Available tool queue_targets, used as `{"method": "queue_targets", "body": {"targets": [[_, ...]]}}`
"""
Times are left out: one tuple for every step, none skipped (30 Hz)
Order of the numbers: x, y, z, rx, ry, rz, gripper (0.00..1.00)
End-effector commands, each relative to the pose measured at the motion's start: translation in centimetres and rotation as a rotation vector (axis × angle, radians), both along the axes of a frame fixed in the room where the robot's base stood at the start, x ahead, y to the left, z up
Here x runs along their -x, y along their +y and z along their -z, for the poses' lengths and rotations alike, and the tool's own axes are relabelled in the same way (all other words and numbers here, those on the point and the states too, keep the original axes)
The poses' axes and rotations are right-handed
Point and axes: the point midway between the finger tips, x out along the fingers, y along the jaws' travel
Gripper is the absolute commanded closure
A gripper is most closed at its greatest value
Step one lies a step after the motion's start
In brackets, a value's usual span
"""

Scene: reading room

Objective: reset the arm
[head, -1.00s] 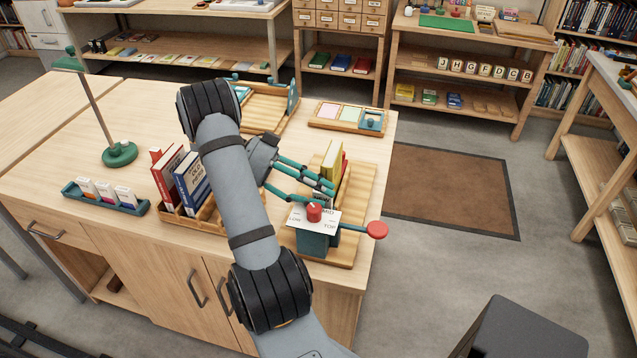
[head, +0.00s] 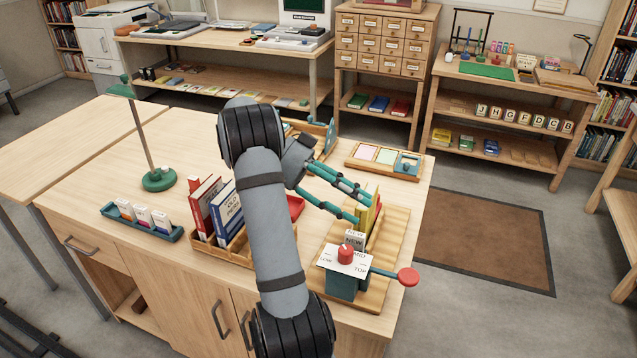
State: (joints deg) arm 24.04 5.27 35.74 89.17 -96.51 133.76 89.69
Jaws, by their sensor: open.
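My gripper (head: 350,203) shows in the head view with its green fingers spread and nothing between them. It hangs over the right part of the wooden desk (head: 95,185). Its fingers are close to the yellow books (head: 366,212) on the wooden stand (head: 390,247); I cannot tell whether they touch. My grey arm reaches up from the bottom and hides part of the desk's middle.
A dial box (head: 340,283) with a red knob and a red-ended lever stands at the desk's front right. Red and blue books (head: 205,207) stand in a wooden rack left of my arm. A green lamp stand (head: 158,180) and a card tray (head: 143,222) are further left.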

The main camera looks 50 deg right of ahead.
Motion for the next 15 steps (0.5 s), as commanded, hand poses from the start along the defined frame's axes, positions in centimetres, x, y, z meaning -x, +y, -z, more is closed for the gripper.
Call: {"method": "queue_targets", "body": {"targets": [[0.0, 0.0, 0.0, 0.000, 0.000, 0.000, 0.59], [0.0, 0.0, 0.0, 0.000, 0.000, 0.000, 0.59], [0.0, 0.0, 0.1, 0.000, 0.000, 0.000, 0.59], [0.0, 0.0, 0.1, -0.001, 0.001, 0.000, 0.59], [0.0, 0.0, 0.3, -0.001, 0.001, 0.000, 0.59], [0.0, 0.0, 0.5, -0.001, 0.002, -0.002, 0.59], [0.0, -0.1, 0.7, -0.001, 0.003, -0.003, 0.59], [0.0, 0.0, 1.1, -0.001, 0.004, -0.002, 0.59], [0.0, -0.1, 1.6, -0.003, 0.004, -0.004, 0.59], [0.0, -0.1, 2.0, -0.003, 0.005, -0.003, 0.59], [0.0, -0.1, 2.5, -0.003, 0.004, -0.003, 0.59], [0.0, -0.1, 3.2, -0.002, 0.004, -0.002, 0.59], [0.0, -0.1, 3.7, -0.003, 0.004, -0.002, 0.59], [0.0, -0.1, 4.2, -0.003, 0.005, -0.003, 0.59], [0.0, -0.1, 4.9, -0.002, 0.004, -0.002, 0.59]]}}
